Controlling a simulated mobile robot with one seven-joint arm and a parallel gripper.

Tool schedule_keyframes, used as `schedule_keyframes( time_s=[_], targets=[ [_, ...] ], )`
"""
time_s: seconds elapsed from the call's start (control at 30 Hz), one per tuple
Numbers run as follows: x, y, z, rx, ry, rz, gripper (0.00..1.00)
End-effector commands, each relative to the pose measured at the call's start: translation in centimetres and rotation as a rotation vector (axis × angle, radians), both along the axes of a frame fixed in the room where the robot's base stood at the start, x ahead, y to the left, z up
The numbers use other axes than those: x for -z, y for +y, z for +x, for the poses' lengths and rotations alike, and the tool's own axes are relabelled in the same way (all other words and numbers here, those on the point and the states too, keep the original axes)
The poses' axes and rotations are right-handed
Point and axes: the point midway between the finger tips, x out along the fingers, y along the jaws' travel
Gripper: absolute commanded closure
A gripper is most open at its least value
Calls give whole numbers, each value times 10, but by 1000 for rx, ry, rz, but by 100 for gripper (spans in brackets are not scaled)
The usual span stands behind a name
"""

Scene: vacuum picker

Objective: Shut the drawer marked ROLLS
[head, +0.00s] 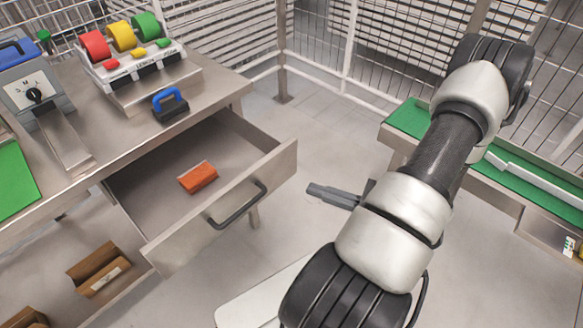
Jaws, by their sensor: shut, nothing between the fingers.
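A metal drawer (220,216) under the steel table stands pulled far out. It has a dark bar handle (238,206) on its front, and no ROLLS marking can be read on it from here. An orange block (198,177) lies inside the drawer. My gripper (312,190) is shut and empty, to the right of the drawer front and apart from it, pointing left toward it. Part of the gripper is hidden behind my arm.
The steel table (200,117) carries a rack of red, yellow and green rolls (123,35), a blue-handled tool (170,104) and a dial machine (35,95). Brown boxes (98,268) sit below. A green-topped bench (408,117) stands right. Open floor (325,145) lies between.

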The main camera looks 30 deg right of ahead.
Motion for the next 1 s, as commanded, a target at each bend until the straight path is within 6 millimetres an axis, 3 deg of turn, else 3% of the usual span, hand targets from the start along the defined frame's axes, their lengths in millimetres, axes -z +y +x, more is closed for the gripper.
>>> schedule_keyframes(
  time_s=[0.13,0.37,1.0],
  targets=[
    [29,-29,-16,220,-1,105,100],
    [40,-37,-14,298,-4,133,100],
    [40,-5,99,291,-2,130,100]
  ],
)
